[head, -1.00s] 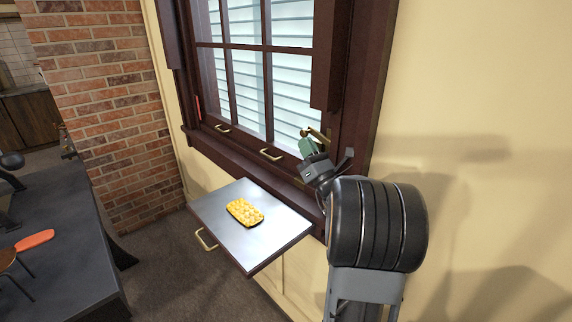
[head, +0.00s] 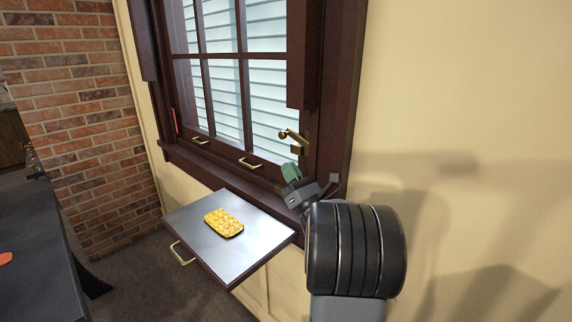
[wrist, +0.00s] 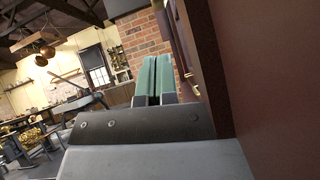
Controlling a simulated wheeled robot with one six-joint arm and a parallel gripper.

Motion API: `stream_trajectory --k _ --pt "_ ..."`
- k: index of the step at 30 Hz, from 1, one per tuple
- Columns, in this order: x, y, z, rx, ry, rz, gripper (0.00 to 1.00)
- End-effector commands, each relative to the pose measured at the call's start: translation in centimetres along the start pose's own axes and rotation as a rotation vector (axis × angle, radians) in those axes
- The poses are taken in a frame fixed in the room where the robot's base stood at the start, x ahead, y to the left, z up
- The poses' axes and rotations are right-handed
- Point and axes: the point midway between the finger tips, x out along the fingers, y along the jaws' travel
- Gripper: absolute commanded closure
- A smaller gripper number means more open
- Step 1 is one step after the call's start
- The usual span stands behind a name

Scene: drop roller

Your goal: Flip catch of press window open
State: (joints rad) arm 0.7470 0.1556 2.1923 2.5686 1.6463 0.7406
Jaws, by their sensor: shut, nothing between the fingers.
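The press window (head: 222,85) has a dark red-brown frame and panes with pale slats behind them. Its brass catch (head: 293,137) sits on the right side of the frame, with a rounded knob end pointing left. My gripper (head: 291,170) is just below the catch, apart from it in the picture, its teal fingers together and empty. The fingers also show in the wrist view (wrist: 154,75), beside the dark frame. The catch is not seen in the wrist view. I cannot tell whether the catch is fastened.
A fold-out shelf (head: 260,235) with a brass handle (head: 181,254) juts out below the sill, carrying a yellow-topped tray (head: 223,222). Brass pulls (head: 250,163) line the lower sash. A brick wall (head: 80,110) stands left; bare cream wall lies right.

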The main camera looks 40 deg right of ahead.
Motion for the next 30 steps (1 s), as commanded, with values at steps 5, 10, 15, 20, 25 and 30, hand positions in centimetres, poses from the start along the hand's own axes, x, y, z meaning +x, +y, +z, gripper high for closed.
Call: stream_trajectory --k 5,10,15,20,25,30 --pt "-3.5 -0.1 0.4 -0.002 -0.001 -0.003 1.00" --pt "-5.9 0.0 0.6 -0.001 -0.001 -0.003 1.00" --pt "-7.2 0.0 0.7 -0.001 -0.001 -0.002 1.00" --pt "-7.6 0.1 0.8 -0.001 -0.001 0.000 1.00" --pt "-7.6 0.1 0.8 0.000 -0.001 0.000 1.00" --pt "-7.5 0.3 0.7 0.000 0.004 0.006 1.00"
